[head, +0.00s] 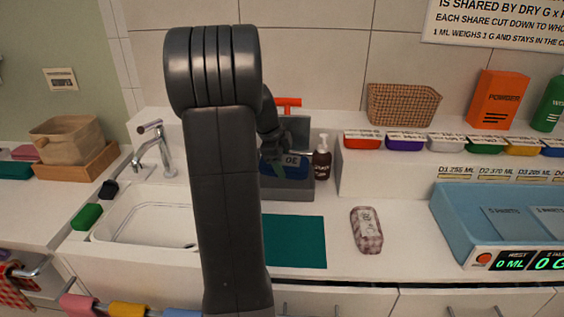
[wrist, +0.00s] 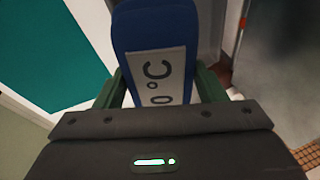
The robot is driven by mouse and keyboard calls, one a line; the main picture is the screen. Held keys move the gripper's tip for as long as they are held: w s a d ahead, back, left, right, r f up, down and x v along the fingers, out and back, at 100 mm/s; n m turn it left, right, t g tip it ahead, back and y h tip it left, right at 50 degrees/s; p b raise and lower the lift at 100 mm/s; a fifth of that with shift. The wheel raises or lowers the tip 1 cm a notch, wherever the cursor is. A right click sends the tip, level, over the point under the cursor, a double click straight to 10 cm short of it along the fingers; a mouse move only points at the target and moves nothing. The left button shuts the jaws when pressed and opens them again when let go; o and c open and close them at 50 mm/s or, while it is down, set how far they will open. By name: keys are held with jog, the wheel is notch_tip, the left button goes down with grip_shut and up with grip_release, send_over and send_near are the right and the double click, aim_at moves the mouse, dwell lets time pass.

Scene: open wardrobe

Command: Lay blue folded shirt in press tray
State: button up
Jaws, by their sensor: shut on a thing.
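A blue rounded piece with a white label, matching the blue folded shirt, is in my gripper (wrist: 160,86). In the wrist view the blue folded shirt (wrist: 150,32) stands between the two green fingers, and its label shows "0 °C". In the head view the shirt (head: 285,170) is partly hidden by my arm, in front of a grey open-topped stand (head: 301,188) with a red handle (head: 288,102) above. This stand may be the press tray; I cannot tell whether the shirt touches it.
A teal mat (head: 297,242) lies in front of the stand. A dark brown pump bottle (head: 321,160) stands close at its right. A wrapped soap bar (head: 367,230) and a blue scale tray (head: 450,213) are further right. The sink (head: 135,222) is at left.

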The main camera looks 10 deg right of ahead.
jog(key=shift+w+d+f+b, duration=0.15)
jog(key=shift+w+f+b, duration=0.1)
jog(key=shift+w+f, duration=0.25)
jog(key=shift+w+d+f+b, duration=0.15)
jog(key=shift+w+f+b, duration=0.1)
jog(key=shift+w+f, duration=0.2)
jog(key=shift+w+d+f+b, duration=0.1)
jog(key=shift+w+f+b, duration=0.35)
jog(key=shift+f, duration=0.2)
jog(key=shift+w+d+f+b, duration=0.1)
jog(key=shift+w+f+b, duration=0.25)
jog(key=shift+f, duration=0.35)
jog(key=shift+w+d+f+b, duration=0.1)
jog(key=shift+w+f+b, duration=0.25)
jog(key=shift+f+b, duration=0.25)
jog(key=o, duration=1.2)
jog(key=shift+o, duration=0.2)
jog(key=shift+f, duration=0.1)
jog(key=v, duration=1.4)
jog(key=shift+d+p, duration=0.1)
jog(key=shift+p, duration=0.2)
